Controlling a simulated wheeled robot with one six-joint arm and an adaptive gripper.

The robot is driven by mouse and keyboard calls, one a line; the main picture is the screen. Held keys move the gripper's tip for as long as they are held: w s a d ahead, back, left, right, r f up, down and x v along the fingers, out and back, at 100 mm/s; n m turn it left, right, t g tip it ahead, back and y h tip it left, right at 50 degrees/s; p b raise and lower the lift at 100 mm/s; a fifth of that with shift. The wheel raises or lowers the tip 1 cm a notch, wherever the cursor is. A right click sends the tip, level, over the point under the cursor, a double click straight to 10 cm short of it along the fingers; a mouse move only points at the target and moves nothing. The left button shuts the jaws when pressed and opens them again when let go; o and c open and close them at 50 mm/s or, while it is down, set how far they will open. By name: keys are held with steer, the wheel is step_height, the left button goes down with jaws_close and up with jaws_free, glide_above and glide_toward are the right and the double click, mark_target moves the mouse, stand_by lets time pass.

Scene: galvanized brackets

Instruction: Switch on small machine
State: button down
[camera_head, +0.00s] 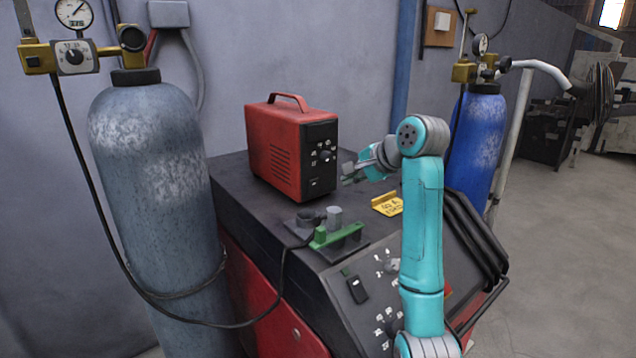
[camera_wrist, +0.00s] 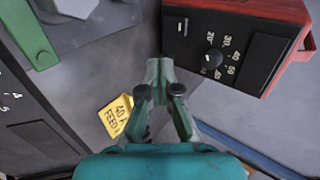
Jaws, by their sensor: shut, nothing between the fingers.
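The small machine (camera_head: 275,148) is a red box with a top handle and a black front panel (camera_head: 320,160), standing on a larger dark machine. Its panel has a round knob (camera_head: 326,155) with a numbered scale, and a small dark element with a white mark (camera_head: 314,183) lower down. The wrist view shows the panel (camera_wrist: 262,50), the knob (camera_wrist: 212,59) and the marked element (camera_wrist: 183,27). My gripper (camera_head: 346,180) is shut and empty, just in front of the panel's lower right. In the wrist view my gripper (camera_wrist: 159,68) is beside the panel; contact cannot be told.
The larger machine (camera_head: 240,180) has its own switch (camera_head: 357,289) and knob (camera_head: 392,265) on a sloped panel. A green-handled clamp (camera_head: 338,236) and yellow tag (camera_head: 388,205) lie on top. Grey (camera_head: 150,180) and blue (camera_head: 478,145) cylinders stand either side.

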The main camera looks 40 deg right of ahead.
mark_target(314, 183)
steer(key=x, duration=1)
steer(key=shift+w+f, duration=0.1)
steer(key=w, duration=0.3)
steer(key=shift+r, duration=0.35)
steer(key=shift+w, duration=0.4)
steer(key=shift+a, duration=0.1)
steer(key=shift+w+r, duration=0.2)
steer(key=shift+w, duration=0.25)
steer(key=shift+r, duration=0.15)
